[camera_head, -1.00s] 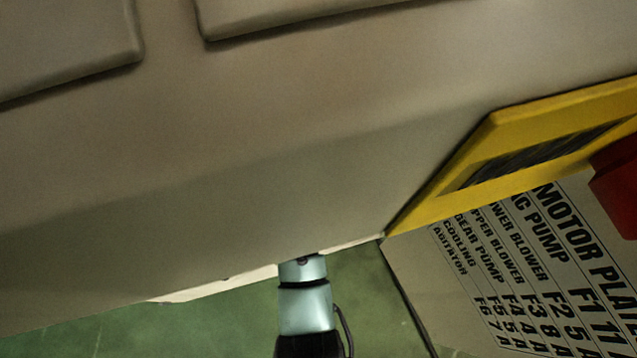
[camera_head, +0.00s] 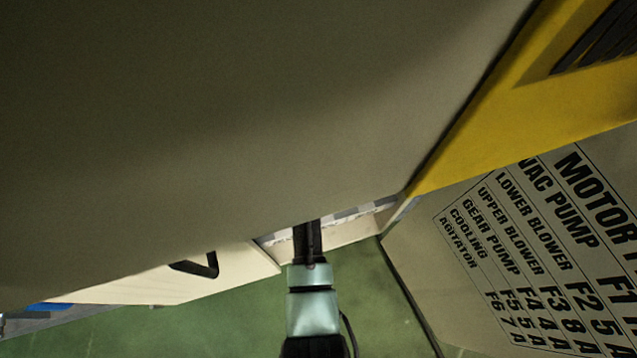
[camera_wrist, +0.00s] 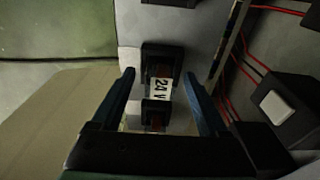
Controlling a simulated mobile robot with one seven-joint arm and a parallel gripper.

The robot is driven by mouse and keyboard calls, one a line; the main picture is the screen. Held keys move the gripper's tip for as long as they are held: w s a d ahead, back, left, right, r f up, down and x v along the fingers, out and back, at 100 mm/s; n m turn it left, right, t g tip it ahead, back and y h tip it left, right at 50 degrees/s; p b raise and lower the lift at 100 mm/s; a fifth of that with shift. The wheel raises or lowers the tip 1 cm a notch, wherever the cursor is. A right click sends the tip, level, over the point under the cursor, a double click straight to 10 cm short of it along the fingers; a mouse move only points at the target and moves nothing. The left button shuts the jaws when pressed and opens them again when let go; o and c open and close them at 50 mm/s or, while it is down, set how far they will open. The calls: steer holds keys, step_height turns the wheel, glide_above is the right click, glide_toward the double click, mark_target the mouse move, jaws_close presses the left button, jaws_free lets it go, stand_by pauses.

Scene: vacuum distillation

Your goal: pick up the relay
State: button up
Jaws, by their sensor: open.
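In the wrist view, my gripper (camera_wrist: 160,72) is open, with one finger on each side of a dark block with a white "24 V" label (camera_wrist: 160,88). This block looks like the relay (camera_wrist: 162,60); its dark upper part has a brownish centre and sits on a pale panel. A smaller dark part (camera_wrist: 154,114) lies below the label, nearer the palm. I cannot tell whether the fingers touch the block. In the head view, my wrist reaches into a cabinet opening and the fingertips are hidden behind a large beige surface (camera_head: 220,130).
Red wires (camera_wrist: 252,50) and a black box with a white button (camera_wrist: 276,106) are right of the fingers. In the head view, a pale door with a black handle (camera_head: 205,266) is left of my arm, and a lettered panel (camera_head: 480,270) with a yellow frame (camera_head: 470,130) is right.

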jaws_close()
steer(key=shift+r, duration=0.15)
